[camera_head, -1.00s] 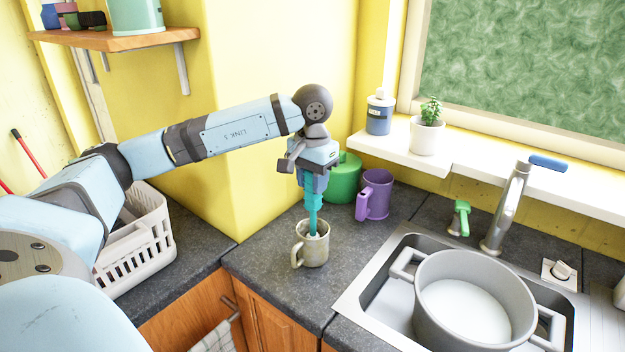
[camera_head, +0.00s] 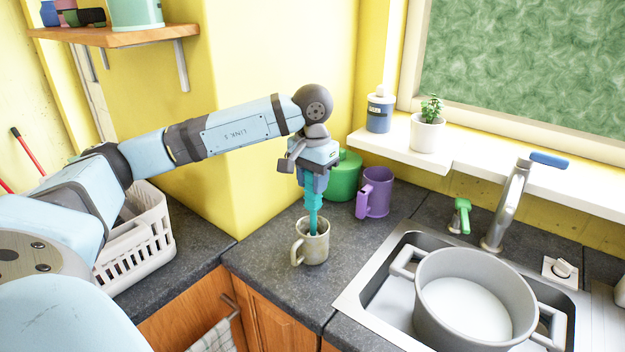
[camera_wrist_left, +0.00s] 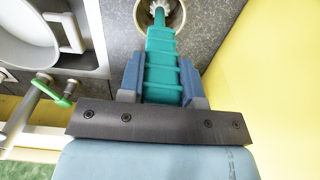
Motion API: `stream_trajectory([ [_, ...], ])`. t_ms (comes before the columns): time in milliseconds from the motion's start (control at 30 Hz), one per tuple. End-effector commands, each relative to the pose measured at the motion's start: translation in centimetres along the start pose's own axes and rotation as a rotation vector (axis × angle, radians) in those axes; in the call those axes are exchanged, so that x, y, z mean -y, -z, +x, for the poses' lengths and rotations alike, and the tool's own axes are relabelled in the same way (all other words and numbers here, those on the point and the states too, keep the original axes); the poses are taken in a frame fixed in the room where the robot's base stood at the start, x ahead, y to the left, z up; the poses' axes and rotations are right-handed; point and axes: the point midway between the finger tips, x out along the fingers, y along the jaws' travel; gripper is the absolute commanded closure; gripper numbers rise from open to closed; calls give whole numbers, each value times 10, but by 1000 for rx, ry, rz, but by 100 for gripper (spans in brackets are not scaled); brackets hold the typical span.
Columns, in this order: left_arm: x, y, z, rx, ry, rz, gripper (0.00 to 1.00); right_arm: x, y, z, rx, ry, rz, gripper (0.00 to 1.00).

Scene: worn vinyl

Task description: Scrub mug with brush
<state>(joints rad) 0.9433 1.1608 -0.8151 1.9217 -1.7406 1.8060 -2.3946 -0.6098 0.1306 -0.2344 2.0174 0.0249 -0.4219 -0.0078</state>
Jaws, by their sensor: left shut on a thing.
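A beige, stained mug (camera_head: 313,246) stands upright on the dark counter, its handle to the left. My left gripper (camera_head: 314,182) is above it, shut on the teal handle of a brush (camera_head: 313,212). The brush points down and its lower end is inside the mug. In the left wrist view the brush (camera_wrist_left: 162,65) lies between the blue fingers of my gripper (camera_wrist_left: 162,85). White bristles show within the mug's rim (camera_wrist_left: 178,20) there. The mug's bottom is hidden. My right gripper is not in view.
A purple mug (camera_head: 376,196) and a green round container (camera_head: 343,178) stand behind the gripper. A grey pot (camera_head: 430,305) sits in the sink (camera_head: 372,300) at right, with a tap (camera_head: 508,205) behind. A white basket (camera_head: 135,245) is at left. Counter in front of the mug is clear.

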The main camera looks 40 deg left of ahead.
Motion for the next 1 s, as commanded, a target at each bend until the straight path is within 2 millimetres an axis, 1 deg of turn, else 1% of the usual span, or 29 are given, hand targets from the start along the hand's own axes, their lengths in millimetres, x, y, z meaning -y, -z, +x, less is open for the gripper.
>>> stream_trajectory([
  [200, 0, 11, -1, -1, -1, -1, 92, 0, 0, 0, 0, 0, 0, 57],
  [467, 0, 12, -1, -1, 0, 0, 92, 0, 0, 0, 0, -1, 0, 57],
  [633, 3, 6, 0, 0, 0, 0, 92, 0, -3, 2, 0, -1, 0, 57],
  [833, 10, -7, 1, 0, 1, -1, 92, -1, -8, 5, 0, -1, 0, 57],
  [1000, 11, -9, 0, 0, 0, 0, 92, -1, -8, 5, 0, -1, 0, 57],
])
